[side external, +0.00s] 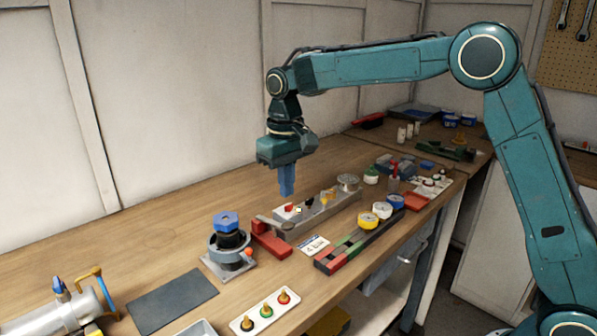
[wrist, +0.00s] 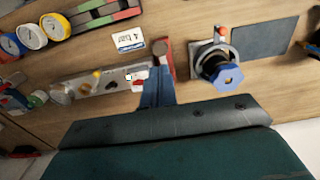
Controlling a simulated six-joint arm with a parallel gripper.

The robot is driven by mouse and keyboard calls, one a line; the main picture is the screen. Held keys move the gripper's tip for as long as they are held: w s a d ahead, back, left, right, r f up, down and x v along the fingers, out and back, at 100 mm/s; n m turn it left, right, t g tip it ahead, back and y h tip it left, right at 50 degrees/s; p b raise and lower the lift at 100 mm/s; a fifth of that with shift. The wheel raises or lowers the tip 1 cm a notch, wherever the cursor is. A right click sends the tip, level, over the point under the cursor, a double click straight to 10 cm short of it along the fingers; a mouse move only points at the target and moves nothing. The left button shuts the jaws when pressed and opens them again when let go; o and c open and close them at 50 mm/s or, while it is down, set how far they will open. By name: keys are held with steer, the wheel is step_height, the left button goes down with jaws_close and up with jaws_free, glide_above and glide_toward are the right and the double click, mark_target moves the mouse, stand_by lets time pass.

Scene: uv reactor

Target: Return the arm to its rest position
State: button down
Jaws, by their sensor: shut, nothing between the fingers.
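My teal arm reaches in from the right in the side external view. My gripper (side external: 287,193) points straight down with its blue fingers shut and nothing between them. It hovers above the grey metal block (side external: 325,212) with small coloured parts on top, apart from it as far as I can tell. In the wrist view my blue fingers (wrist: 157,75) show together, beside the end of the same grey block (wrist: 105,82).
A round device with a blue knob (side external: 226,222) stands left of the block.

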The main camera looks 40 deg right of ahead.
steer(key=shift+r, duration=0.2)
steer(key=s+d+r+t, duration=0.15)
steer(key=s+r, duration=0.25)
steer(key=s, duration=0.4)
steer(key=s+d+r+t, duration=0.1)
steer(key=s+d+r, duration=0.25)
steer(key=s, duration=0.35)
steer(key=s+d+f+t, duration=0.1)
steer(key=s+f, duration=0.1)
steer(key=s, duration=0.6)
steer(key=s+d+f+t, duration=0.1)
steer(key=s+t, duration=0.1)
steer(key=s, duration=0.6)
steer(key=shift+s+d+f, duration=0.25)
steer(key=shift+s+f, duration=0.15)
stand_by(0.5)
